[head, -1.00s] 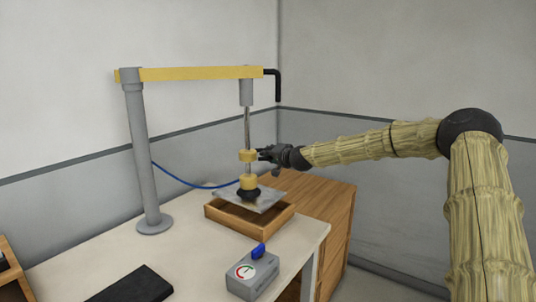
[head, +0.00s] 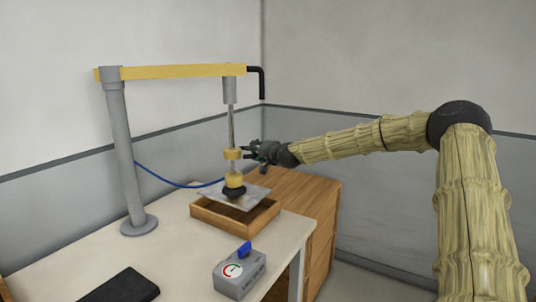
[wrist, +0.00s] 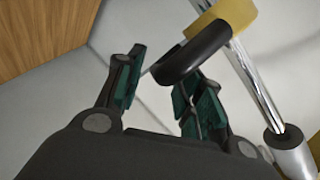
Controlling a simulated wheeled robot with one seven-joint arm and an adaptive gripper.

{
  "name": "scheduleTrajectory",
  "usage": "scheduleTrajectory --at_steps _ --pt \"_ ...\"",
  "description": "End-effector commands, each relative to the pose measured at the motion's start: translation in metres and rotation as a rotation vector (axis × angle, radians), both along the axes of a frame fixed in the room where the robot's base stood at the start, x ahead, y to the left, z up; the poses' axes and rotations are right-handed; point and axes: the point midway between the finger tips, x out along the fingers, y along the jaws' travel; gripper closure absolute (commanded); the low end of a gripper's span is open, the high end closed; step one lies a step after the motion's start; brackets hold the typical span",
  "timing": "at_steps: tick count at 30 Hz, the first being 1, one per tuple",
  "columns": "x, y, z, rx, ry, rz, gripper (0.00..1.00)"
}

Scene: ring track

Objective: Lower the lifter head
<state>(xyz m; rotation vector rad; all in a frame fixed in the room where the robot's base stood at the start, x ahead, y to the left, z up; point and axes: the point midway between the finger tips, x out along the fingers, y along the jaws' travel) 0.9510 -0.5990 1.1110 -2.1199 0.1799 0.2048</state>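The lifter head hangs on a thin metal rod (head: 231,124) under a yellow boom (head: 170,72). It has an upper yellow collar (head: 232,154), a lower yellow part (head: 235,180) and a black cup (head: 233,191) at the bottom. The cup is at a grey metal sheet (head: 252,195) over a wooden tray. In the wrist view a black ring-shaped handle (wrist: 190,54) projects from the yellow collar (wrist: 222,14). My gripper (head: 254,152) is right beside the upper collar. Its fingers (wrist: 160,84) are apart, with the handle's near end between or just beyond the fingertips.
The wooden tray (head: 205,216) sits near the table's edge, beside a wooden cabinet (head: 318,230). A grey post (head: 122,160) carries the boom. A blue hose (head: 170,182) runs behind. A gauge box with blue knob (head: 240,274) and a black pad (head: 122,287) lie in front.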

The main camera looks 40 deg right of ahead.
Motion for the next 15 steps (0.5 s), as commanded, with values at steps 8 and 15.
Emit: scheduleTrajectory --at_steps 8,15 --pt "-0.027 0.0 0.007 0.002 -0.001 -0.001 0.63" --pt "-0.048 0.001 0.011 0.002 -0.001 -0.001 0.63"
